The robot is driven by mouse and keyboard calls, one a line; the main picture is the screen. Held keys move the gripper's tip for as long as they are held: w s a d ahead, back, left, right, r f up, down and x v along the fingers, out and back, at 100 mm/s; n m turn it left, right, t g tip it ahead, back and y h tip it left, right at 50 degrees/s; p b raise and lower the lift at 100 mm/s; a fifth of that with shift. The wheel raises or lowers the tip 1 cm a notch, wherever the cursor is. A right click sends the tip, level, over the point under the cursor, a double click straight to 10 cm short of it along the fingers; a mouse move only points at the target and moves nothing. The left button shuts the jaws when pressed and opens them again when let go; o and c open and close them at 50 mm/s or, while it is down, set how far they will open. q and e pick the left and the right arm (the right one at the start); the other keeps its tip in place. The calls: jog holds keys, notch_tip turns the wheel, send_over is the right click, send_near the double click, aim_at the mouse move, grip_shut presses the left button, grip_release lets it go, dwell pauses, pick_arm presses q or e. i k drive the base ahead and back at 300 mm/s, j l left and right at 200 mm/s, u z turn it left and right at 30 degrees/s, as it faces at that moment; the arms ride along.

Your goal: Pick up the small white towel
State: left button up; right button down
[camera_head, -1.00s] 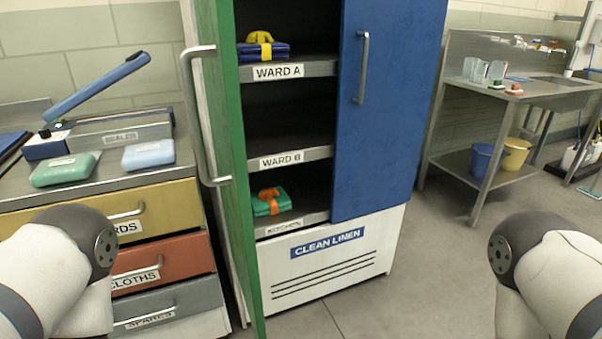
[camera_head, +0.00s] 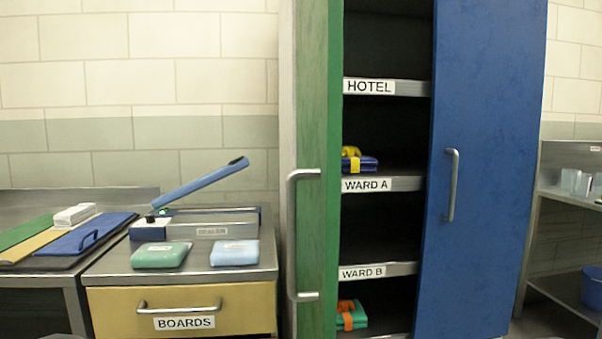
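A small white folded item (camera_head: 75,215), which looks like the white towel, lies at the back of the left counter.
A sealer with a raised blue arm (camera_head: 203,182) stands on the drawer unit, with a green pack (camera_head: 161,255) and a light blue pack (camera_head: 234,253) in front. The tall cabinet's green door (camera_head: 312,120) stands open; its blue door (camera_head: 490,150) covers the right side.

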aim_at(70, 217)
jog(key=u, duration=1.3)
jog(key=i+j+z, duration=0.55)
jog(key=k+l, duration=0.05)
